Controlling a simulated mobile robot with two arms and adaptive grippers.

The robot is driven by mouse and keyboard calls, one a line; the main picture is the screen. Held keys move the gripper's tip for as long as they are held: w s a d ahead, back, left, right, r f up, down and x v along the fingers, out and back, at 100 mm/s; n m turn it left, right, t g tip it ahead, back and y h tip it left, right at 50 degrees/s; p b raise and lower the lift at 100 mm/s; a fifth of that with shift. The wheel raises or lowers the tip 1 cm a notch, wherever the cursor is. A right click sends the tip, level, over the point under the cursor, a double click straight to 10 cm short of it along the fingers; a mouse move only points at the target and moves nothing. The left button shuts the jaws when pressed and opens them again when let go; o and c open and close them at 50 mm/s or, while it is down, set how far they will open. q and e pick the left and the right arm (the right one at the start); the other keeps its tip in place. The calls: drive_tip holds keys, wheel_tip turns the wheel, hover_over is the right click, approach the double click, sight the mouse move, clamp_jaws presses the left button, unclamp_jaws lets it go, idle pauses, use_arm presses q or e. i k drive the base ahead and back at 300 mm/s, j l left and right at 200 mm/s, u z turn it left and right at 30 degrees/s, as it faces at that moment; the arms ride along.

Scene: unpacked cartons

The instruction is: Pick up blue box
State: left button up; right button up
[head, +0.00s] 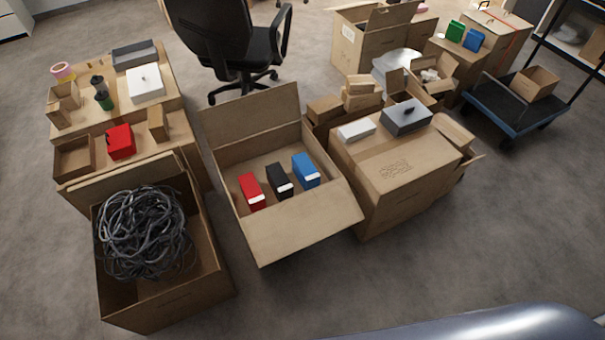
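A blue box (306,170) with a white label stands inside an open carton (290,233) in the middle of the head view. It is the rightmost of a row of 3, to the right of a black box (279,180) and a red box (251,189). The carton's flaps are folded outward. Another small blue box (474,40) sits beside a green box (455,31) on cartons at the back right. Neither of my grippers is in view.
A carton full of dark cables (145,232) stands at the left. A closed carton (392,168) carrying a grey box (406,117) stands close on the right. An office chair (230,45) and a cart (515,105) stand behind. The floor in front is clear.

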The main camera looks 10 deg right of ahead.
sight(308, 175)
drive_tip(key=i+l, duration=0.2)
drive_tip(key=l, duration=0.15)
drive_tip(key=i+l, duration=0.15)
drive_tip(key=l, duration=0.25)
drive_tip(key=i+l+u, duration=0.15)
drive_tip(key=l+u, duration=0.15)
drive_tip(key=i+l+u, duration=0.1)
drive_tip(key=l+u, duration=0.55)
drive_tip(key=l, duration=0.2)
drive_tip(key=i, duration=0.05)
